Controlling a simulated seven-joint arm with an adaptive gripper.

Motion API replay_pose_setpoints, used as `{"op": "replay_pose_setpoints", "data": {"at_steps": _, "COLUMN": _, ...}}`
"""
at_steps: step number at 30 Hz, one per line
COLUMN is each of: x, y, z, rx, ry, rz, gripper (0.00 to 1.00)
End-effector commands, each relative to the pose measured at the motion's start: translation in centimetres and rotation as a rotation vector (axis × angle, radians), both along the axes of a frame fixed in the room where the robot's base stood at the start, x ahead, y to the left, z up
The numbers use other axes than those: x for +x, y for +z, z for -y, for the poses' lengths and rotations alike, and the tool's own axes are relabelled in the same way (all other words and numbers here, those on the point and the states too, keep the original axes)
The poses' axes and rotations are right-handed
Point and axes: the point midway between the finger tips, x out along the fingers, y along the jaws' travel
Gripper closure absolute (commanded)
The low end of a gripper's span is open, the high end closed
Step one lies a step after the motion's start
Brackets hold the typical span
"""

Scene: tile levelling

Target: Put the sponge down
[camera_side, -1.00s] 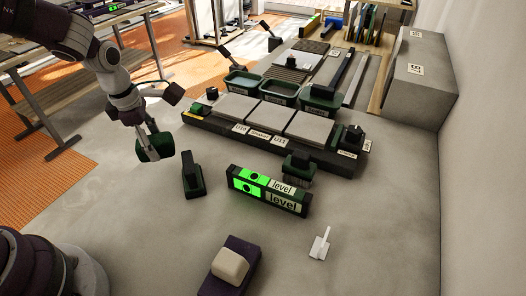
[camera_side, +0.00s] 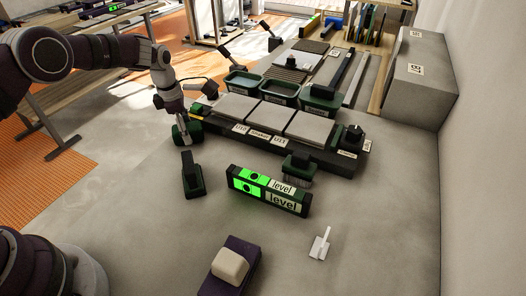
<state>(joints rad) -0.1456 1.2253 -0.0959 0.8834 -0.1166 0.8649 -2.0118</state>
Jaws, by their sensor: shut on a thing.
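My gripper (camera_side: 178,117) is shut on the dark green sponge (camera_side: 187,134), a small dark block partly hidden by the fingers. It is beside the left end of the long black tray (camera_side: 215,138), which carries light grey tiles. I cannot tell whether the sponge touches the floor or the tray's end.
A dark green-handled tool (camera_side: 192,178) stands just in front of the sponge. A level (camera_side: 268,190) with bright green displays and a green brush (camera_side: 298,169) are to the right. A cream-topped dark block (camera_side: 230,266) lies in front. Green tubs (camera_side: 279,92) stand behind the tiles.

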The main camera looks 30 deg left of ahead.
Motion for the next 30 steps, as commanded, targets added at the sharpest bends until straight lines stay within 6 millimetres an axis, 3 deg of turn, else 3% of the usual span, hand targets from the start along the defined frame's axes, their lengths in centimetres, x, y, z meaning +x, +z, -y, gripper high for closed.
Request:
{"op": "replay_pose_setpoints", "data": {"at_steps": 6, "x": 0.0, "y": -0.1, "z": 0.0, "rx": 0.000, "ry": 0.000, "rz": 0.000, "gripper": 0.79}}
{"op": "replay_pose_setpoints", "data": {"at_steps": 7, "x": 0.0, "y": -0.1, "z": 0.0, "rx": 0.001, "ry": 0.000, "rz": 0.001, "gripper": 0.46}}
{"op": "replay_pose_setpoints", "data": {"at_steps": 13, "x": 0.0, "y": -0.1, "z": 0.0, "rx": 0.000, "ry": 0.000, "rz": 0.001, "gripper": 0.22}}
{"op": "replay_pose_setpoints", "data": {"at_steps": 23, "x": 0.0, "y": 0.2, "z": 0.0, "rx": 0.000, "ry": 0.000, "rz": 0.002, "gripper": 0.22}}
{"op": "replay_pose_setpoints", "data": {"at_steps": 26, "x": -0.1, "y": 1.4, "z": 0.0, "rx": 0.000, "ry": 0.001, "rz": 0.005, "gripper": 0.22}}
{"op": "replay_pose_setpoints", "data": {"at_steps": 30, "x": -0.6, "y": 4.8, "z": 0.0, "rx": 0.001, "ry": 0.002, "rz": 0.008, "gripper": 0.22}}
